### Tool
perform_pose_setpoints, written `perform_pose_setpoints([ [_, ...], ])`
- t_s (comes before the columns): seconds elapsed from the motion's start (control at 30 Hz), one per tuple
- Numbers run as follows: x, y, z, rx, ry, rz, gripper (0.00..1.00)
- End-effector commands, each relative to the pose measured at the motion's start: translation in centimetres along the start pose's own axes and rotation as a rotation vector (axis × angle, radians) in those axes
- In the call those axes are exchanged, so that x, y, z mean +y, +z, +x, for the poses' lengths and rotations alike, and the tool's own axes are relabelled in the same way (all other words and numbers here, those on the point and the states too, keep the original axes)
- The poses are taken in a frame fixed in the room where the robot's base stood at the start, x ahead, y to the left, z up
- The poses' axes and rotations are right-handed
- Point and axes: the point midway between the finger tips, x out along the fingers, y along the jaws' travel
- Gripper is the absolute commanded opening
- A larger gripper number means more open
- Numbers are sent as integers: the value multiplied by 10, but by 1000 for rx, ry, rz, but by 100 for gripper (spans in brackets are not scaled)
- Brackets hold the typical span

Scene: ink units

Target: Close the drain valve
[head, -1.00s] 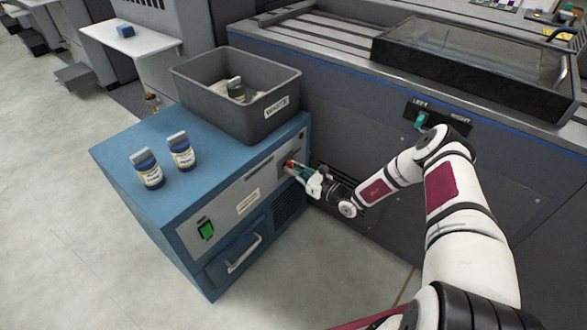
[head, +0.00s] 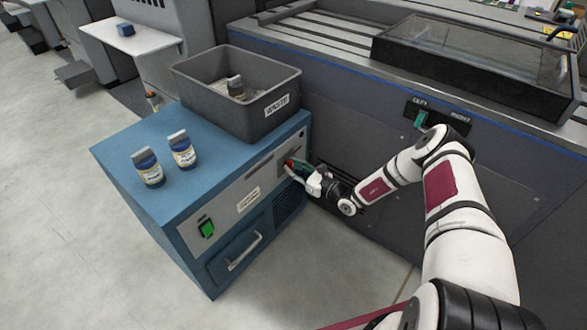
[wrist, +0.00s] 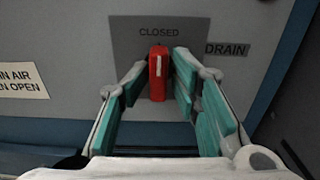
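The drain valve handle (wrist: 158,73) is a red bar with a white line. In the wrist view it stands upright on a dark grey plate, its top toward the word CLOSED; DRAIN is printed to its right. My gripper (wrist: 158,92) has its teal-padded fingers on either side of the handle, with small gaps showing, so it looks open around it. In the head view the red handle (head: 289,164) shows at the right end of the blue cabinet's front panel, partly hidden by my gripper (head: 298,170).
The blue cabinet (head: 130,185) bears a grey WASTE bin (head: 258,122) and two blue-and-white bottles (head: 148,167). Its front has a green switch (head: 207,228) and a drawer handle (head: 244,252). A large dark machine (head: 385,150) stands close on the right. The floor in front is clear.

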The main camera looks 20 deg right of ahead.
Motion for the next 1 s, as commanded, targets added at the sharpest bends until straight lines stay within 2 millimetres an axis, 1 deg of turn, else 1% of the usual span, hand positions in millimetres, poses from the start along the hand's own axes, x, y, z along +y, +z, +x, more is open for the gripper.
perform_pose_setpoints([
  [0.03, 0, 4, 3, -9, 1, -2, 33],
  [0.27, 1, 2, 1, -5, 2, 0, 33],
  [0.37, 0, 1, -3, -4, 2, 1, 33],
  [0.43, 0, 1, -9, -3, 1, 1, 33],
  [0.57, 0, 1, -30, -3, -1, 2, 33],
  [0.8, -1, 2, -79, -4, -1, 1, 33],
  [0.9, 0, 2, -96, -6, 0, 1, 33],
  [1.0, 0, 2, -107, -6, 1, 0, 33],
])
